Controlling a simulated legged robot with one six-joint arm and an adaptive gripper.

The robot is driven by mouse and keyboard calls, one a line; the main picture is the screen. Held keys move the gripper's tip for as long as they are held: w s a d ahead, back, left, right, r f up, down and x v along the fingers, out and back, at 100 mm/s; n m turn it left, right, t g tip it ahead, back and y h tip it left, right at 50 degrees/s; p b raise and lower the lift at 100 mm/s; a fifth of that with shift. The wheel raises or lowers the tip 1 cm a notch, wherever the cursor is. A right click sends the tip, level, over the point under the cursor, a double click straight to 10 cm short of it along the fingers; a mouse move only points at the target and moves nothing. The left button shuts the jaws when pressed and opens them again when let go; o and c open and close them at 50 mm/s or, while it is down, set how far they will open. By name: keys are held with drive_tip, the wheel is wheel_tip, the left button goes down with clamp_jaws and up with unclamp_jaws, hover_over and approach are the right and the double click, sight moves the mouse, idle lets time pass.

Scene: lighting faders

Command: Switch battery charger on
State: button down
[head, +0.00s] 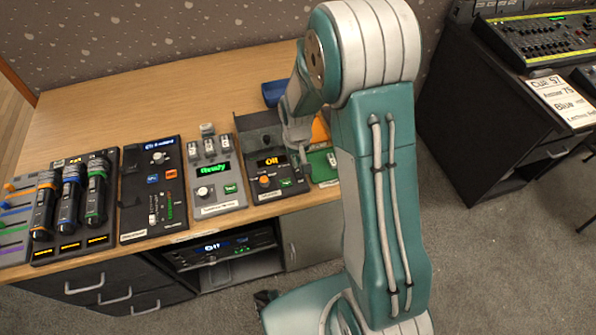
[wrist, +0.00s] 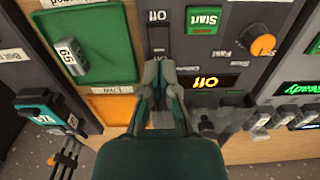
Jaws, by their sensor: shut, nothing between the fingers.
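The black charger unit (head: 252,143) sits on the wooden desk in the head view. Its display (head: 270,161) reads "Off", and the display also shows upside down in the wrist view (wrist: 202,82). It has an orange knob (wrist: 263,45) and a green Start button (wrist: 204,19). In the wrist view a dark switch slot (wrist: 159,38) with an "Off" label is just beyond my fingertips. My gripper (wrist: 159,70) is shut and empty, pointing at the slot's near end. I cannot tell whether it touches. In the head view my gripper (head: 301,150) is over the unit's right side.
Beside the unit are a green tray (wrist: 111,30) holding a battery (wrist: 71,57) and an orange tray (wrist: 112,108). A grey panel (head: 222,178) reading "Ready" stands to its left in the head view. Further left are a black panel (head: 135,190) and docked microphones (head: 70,200).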

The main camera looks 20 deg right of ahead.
drive_tip(key=shift+f, duration=1.25)
idle(0.7)
drive_tip(key=shift+r, duration=3.55)
drive_tip(key=shift+r, duration=0.25)
wheel_tip(320, 180, up, 10)
drive_tip(key=t, duration=0.2)
hover_over(297, 170)
drive_tip(key=s, duration=0.4)
drive_tip(key=s+r, duration=0.4)
drive_tip(key=r, duration=0.2)
drive_tip(key=s+r+t, duration=0.3)
drive_tip(key=s+r, duration=0.4)
drive_tip(key=s, duration=0.6)
drive_tip(key=shift+t, duration=0.3)
